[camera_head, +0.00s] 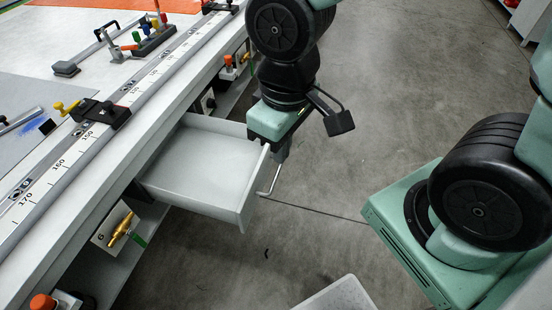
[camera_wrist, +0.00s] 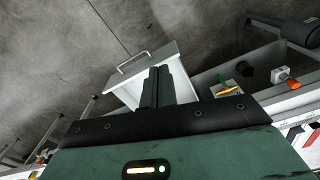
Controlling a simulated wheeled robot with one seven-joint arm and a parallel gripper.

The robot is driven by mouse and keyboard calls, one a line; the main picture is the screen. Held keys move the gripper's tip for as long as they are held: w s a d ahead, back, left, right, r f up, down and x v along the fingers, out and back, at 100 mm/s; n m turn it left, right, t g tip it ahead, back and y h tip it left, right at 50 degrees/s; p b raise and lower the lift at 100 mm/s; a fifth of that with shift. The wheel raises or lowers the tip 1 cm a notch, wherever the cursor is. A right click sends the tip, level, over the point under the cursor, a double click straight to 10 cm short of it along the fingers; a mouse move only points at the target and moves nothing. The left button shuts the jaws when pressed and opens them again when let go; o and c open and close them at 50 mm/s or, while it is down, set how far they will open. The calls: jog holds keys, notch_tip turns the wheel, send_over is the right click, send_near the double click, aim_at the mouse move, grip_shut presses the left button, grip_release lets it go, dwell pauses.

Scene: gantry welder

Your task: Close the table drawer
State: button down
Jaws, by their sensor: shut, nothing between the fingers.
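The white table drawer (camera_head: 205,168) is pulled out from under the edge of the white table (camera_head: 140,122). It looks empty, with a bar handle (camera_head: 270,180) on its front. In the wrist view the drawer (camera_wrist: 170,68) lies beyond my fingers, with its handle (camera_wrist: 133,62) on the far side. My gripper (camera_wrist: 158,85) is shut, with both fingers together and nothing between them. In the head view my gripper (camera_head: 278,150) is at the drawer's front right corner, partly covering it. I cannot tell whether it touches the drawer.
A brass valve (camera_head: 121,229) and orange knobs (camera_head: 42,302) sit on the table's side below the top. Clamps (camera_head: 100,112) and a ruled rail (camera_head: 75,150) lie on the table. A pale box (camera_head: 338,296) stands at the bottom. The grey floor right of the drawer is open.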

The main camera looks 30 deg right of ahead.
jog(key=w+d+f+m+t+y+b, duration=0.3)
jog(key=w+d+f+m+b, duration=0.3)
jog(key=d+f, duration=0.55)
jog(key=w+d+f+m+t+y+b, duration=0.3)
jog(key=w+d+f+m, duration=0.65)
jog(key=f, duration=0.35)
jog(key=w+a+f+b, duration=0.3)
jog(key=w+a+f, duration=0.3)
jog(key=w+a, duration=0.1)
jog(key=shift+a+n, duration=0.2)
jog(key=shift+n, duration=0.15)
jog(key=shift+w+f, duration=0.1)
jog(key=shift+w, duration=0.05)
